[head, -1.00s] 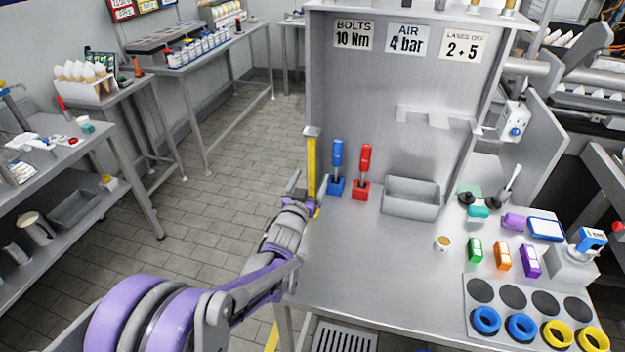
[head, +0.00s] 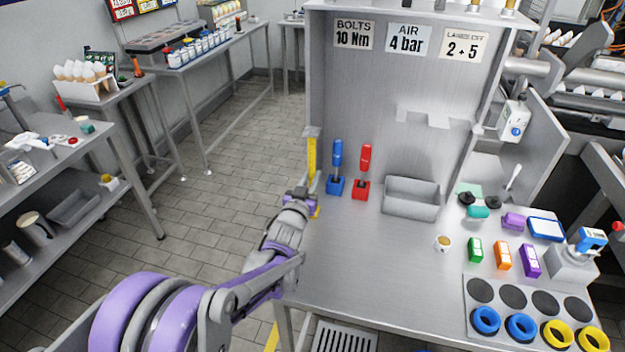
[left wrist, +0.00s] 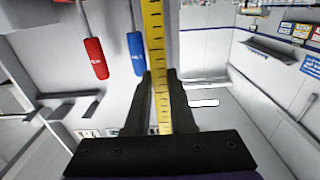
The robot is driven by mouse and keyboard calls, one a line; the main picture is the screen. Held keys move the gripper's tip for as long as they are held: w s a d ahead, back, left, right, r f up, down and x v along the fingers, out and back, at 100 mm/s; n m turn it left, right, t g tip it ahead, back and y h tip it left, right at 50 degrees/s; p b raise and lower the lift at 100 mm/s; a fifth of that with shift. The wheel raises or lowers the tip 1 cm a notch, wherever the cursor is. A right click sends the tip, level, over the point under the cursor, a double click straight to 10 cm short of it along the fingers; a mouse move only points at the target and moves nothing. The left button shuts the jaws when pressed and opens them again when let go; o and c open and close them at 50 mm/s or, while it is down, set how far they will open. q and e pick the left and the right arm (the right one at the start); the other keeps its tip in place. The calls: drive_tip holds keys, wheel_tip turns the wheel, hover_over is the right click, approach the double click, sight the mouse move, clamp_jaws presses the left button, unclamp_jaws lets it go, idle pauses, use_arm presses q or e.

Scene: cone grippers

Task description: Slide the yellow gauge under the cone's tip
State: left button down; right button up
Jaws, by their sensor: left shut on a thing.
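The yellow gauge (head: 312,155) is a long, flat strip with dark scale marks. In the left wrist view the gauge (left wrist: 154,40) runs up between the dark fingers of the left gripper (left wrist: 158,76). I cannot tell which cone is the task's cone; no cone tip is near the gauge. My right gripper is not in view.
A blue-handled tool (head: 337,165) and a red-handled tool (head: 362,170) stand in holders just right of the gauge. A grey bin (head: 411,205) is beside them. Small coloured blocks and rings fill the bench's right side. The bench's front left (head: 350,260) is clear.

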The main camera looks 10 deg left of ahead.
sight(311, 172)
use_arm(q)
drive_tip(key=shift+r, duration=0.2)
drive_tip(key=shift+r+p, duration=0.45)
drive_tip(key=shift+r, duration=0.4)
drive_tip(key=shift+s+a+b, duration=0.1)
drive_tip(key=shift+s+b, duration=0.3)
drive_tip(key=shift+s, duration=2.1)
drive_tip(key=shift+s+a, duration=0.1)
drive_tip(key=shift+s, duration=2.4)
